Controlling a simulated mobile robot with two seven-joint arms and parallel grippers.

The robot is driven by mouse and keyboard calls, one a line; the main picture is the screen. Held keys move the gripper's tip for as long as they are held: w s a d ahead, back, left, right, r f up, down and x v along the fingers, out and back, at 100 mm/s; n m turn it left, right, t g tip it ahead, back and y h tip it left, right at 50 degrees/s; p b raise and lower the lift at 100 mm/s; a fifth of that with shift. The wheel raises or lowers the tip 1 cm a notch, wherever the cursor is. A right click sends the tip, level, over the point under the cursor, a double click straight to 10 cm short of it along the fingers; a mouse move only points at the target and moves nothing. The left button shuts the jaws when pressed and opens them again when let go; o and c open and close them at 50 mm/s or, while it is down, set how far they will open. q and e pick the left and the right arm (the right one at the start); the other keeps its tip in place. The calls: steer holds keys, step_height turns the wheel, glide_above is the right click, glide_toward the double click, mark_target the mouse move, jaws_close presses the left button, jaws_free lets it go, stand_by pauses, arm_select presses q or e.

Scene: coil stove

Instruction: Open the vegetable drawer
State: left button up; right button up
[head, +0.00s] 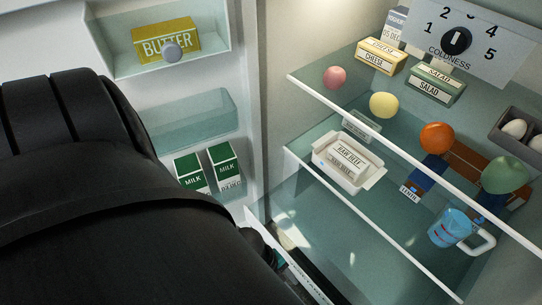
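The fridge stands open, and a white-edged strip that looks like the front of the vegetable drawer (304,282) shows low in the head view, right of my arm. It carries small lettering that I cannot read. A dark gap lies just right of this strip, but I cannot tell how far the drawer is open. A pale rounded item (286,240) shows near its far end. My black arm comes in from the left and fills the lower left, hiding part of the drawer area. Neither gripper's fingers can be seen.
The fridge door at left holds butter (166,43) and milk cartons (191,172). The upper glass shelf holds a cheese box (379,56) and a salad box (436,86). The lower shelf holds a white tub (348,162) and a blue mug (450,227).

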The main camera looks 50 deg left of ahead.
arm_select(q)
steer(key=p+v, duration=0.3)
steer(key=v, duration=0.5)
steer(key=shift+r+p, duration=0.2)
steer(key=shift+p, duration=0.15)
arm_select(e)
steer(key=s+d, duration=0.1)
steer(key=s, duration=0.4)
steer(key=shift+s+d+r, duration=0.35)
steer(key=shift+d, duration=0.05)
